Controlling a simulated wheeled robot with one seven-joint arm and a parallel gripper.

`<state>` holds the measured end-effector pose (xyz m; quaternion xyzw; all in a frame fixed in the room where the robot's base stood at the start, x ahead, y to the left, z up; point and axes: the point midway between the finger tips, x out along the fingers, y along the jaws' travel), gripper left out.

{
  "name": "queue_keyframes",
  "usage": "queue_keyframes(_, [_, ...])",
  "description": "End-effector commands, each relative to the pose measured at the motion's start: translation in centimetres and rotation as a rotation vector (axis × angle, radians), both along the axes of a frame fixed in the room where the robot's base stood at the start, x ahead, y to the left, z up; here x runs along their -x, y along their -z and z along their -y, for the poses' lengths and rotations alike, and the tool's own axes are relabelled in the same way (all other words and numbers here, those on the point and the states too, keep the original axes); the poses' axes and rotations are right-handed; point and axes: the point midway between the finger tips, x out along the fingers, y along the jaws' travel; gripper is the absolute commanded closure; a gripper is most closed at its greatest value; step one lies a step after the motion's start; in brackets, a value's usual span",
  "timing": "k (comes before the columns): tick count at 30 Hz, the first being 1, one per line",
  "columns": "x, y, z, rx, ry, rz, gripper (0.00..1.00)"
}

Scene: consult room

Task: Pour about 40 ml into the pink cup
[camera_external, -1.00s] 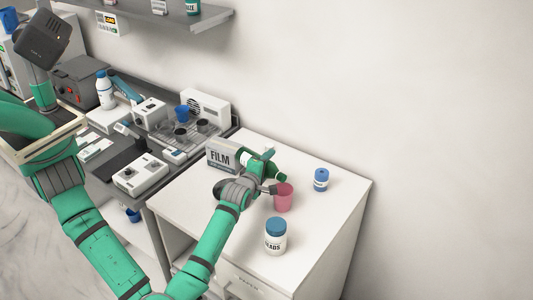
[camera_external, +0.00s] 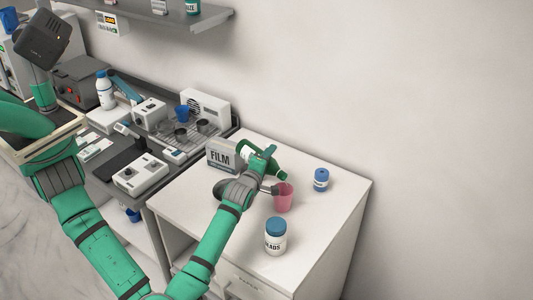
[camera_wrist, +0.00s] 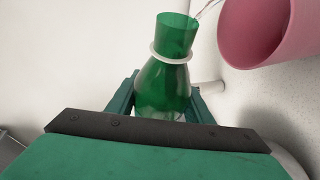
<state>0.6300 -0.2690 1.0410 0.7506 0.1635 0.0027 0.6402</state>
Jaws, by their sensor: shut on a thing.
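My gripper (camera_external: 266,172) is shut on a green glass bottle (camera_external: 280,176), tilted with its neck toward the pink cup. In the wrist view the bottle (camera_wrist: 166,85) sits between the two fingers (camera_wrist: 162,98), with a pale ring around its neck. The pink cup (camera_external: 284,200) stands upright on the white cabinet top, just below the bottle's mouth. It also shows in the wrist view at the upper right (camera_wrist: 262,35). A thin clear stream (camera_wrist: 207,9) leaves the bottle's mouth toward the cup. The liquid level inside the cup is hidden.
A blue-lidded white jar (camera_external: 275,238) stands in front of the cup, and a small blue bottle (camera_external: 321,180) stands to its right. The cabinet top (camera_external: 333,212) is bare at the right. Lab equipment fills the bench at left.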

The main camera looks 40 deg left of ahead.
Motion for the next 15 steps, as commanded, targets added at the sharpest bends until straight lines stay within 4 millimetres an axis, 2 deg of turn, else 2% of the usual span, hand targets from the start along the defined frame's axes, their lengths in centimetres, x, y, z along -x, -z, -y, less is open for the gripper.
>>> queue_keyframes(15, [-0.42, -0.46, -0.64, -0.021, 0.0, 0.005, 0.81])
